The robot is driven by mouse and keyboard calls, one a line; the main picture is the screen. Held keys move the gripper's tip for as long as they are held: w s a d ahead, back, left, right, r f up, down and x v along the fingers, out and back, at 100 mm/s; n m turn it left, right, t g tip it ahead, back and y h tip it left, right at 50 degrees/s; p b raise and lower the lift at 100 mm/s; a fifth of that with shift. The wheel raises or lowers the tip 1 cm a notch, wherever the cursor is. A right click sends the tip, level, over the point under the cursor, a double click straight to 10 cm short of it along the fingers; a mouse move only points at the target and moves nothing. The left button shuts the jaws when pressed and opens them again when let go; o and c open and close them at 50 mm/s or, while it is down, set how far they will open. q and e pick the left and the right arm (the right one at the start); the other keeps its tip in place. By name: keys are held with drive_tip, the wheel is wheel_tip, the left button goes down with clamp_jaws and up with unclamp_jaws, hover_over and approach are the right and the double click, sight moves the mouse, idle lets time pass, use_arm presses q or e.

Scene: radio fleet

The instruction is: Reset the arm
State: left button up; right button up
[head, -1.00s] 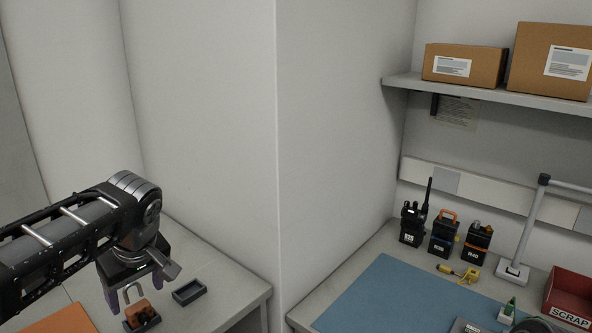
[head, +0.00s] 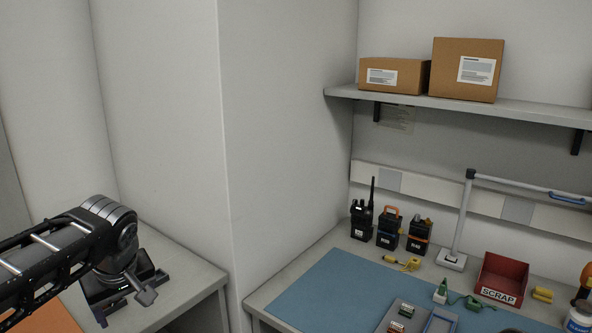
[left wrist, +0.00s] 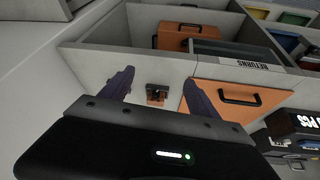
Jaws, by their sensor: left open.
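My left gripper (head: 126,300) is at the lower left of the head view, pointing down over the grey side table. Its fingers are spread in the left wrist view (left wrist: 159,88), with nothing held between them. A small dark and orange item (left wrist: 157,94) shows beyond the gap between the fingertips, apart from them. My right gripper is not in view.
The grey side table (head: 185,270) ends at a white wall block (head: 225,150). Right of it, a bench with a blue mat (head: 335,290) holds radios (head: 388,230) and a red SCRAP bin (head: 503,275). The left wrist view shows a RETURNS label (left wrist: 250,63) and an orange panel with a handle (left wrist: 238,97).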

use_arm(q)
drive_tip(key=w+d+f+m+t+h, duration=0.3)
drive_tip(key=w+d+f+m, duration=0.25)
drive_tip(key=d, duration=0.45)
drive_tip(key=s+d+f+m+h, duration=0.1)
drive_tip(key=d+f, duration=0.3)
drive_tip(key=f, duration=0.3)
drive_tip(key=s+d+f+m+g+h, duration=0.1)
drive_tip(key=d+f+h, duration=0.1)
drive_tip(key=d+f, duration=0.35)
drive_tip(key=s+d+f+m+h, duration=0.1)
drive_tip(key=d+f, duration=0.1)
drive_tip(key=f, duration=0.7)
drive_tip(key=s+d+f+g, duration=0.2)
drive_tip(key=s+f, duration=0.8)
drive_tip(key=s, duration=0.2)
drive_tip(key=s+d+f+n+g, duration=0.1)
drive_tip(key=s+d+f+g, duration=0.1)
drive_tip(key=s+f, duration=0.8)
drive_tip(key=shift+s+d+g, duration=0.3)
drive_tip(key=shift+s+g, duration=0.3)
drive_tip(key=shift+s, duration=0.65)
